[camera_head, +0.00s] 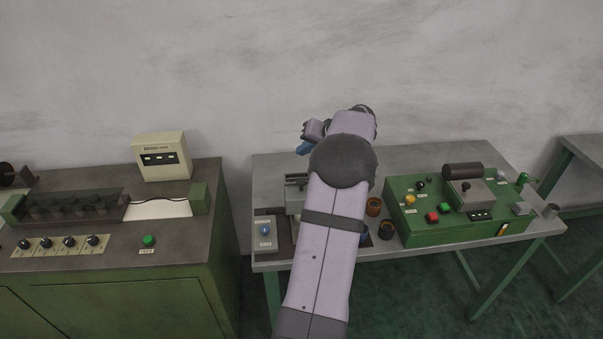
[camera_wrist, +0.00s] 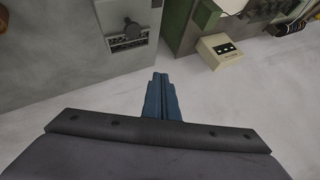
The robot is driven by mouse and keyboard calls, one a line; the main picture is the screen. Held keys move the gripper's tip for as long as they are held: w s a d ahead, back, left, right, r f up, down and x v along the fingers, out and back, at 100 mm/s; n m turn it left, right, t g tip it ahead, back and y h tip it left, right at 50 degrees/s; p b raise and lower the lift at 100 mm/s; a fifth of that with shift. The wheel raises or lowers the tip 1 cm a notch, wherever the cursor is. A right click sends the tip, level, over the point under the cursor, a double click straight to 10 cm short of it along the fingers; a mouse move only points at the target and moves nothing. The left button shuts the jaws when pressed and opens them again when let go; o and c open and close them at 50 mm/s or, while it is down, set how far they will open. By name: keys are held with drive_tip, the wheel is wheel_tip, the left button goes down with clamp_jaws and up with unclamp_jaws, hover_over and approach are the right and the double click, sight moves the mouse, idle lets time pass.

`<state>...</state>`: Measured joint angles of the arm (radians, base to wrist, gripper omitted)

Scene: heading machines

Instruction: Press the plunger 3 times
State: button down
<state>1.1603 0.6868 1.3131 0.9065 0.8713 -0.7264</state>
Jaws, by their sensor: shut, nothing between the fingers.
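My gripper (camera_head: 303,149) has blue fingers, and in the wrist view its fingertips (camera_wrist: 160,77) are together with nothing between them. It is in the air over the back edge of the grey table, near the wall, and touches nothing that I can see. A grey metal fixture (camera_head: 295,184) stands on the table, partly hidden by my arm. In the wrist view a grey fixture (camera_wrist: 130,38) with a dark round knob (camera_wrist: 132,28) shows beyond the fingertips. A small box with a blue knob (camera_head: 265,229) is at the table's front left. I cannot tell for certain which part is the plunger.
A green control box (camera_head: 450,230) with coloured buttons and a dark cylinder (camera_head: 463,170) stands on the right of the table (camera_head: 420,155). Brown cups (camera_head: 374,206) are beside my arm. A green machine (camera_head: 180,262) with a cream counter box (camera_head: 161,157) is at left.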

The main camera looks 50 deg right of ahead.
idle(0.6)
drive_tip(key=b, duration=0.4)
hover_over(299, 180)
drive_tip(key=s, duration=0.2)
wheel_tip(299, 180, down, 8)
drive_tip(key=shift+s+r, duration=0.1)
drive_tip(key=shift+r, duration=0.15)
drive_tip(key=shift+f+b, duration=0.5)
drive_tip(key=shift+b, duration=0.2)
drive_tip(key=shift+a+f+b, duration=0.1)
drive_tip(key=shift+f+b, duration=1.2)
drive_tip(key=shift+b, duration=0.45)
idle(2.3)
drive_tip(key=shift+r, duration=0.15)
drive_tip(key=shift+r+p, duration=0.6)
drive_tip(key=shift+r, duration=0.5)
drive_tip(key=shift+r, duration=0.1)
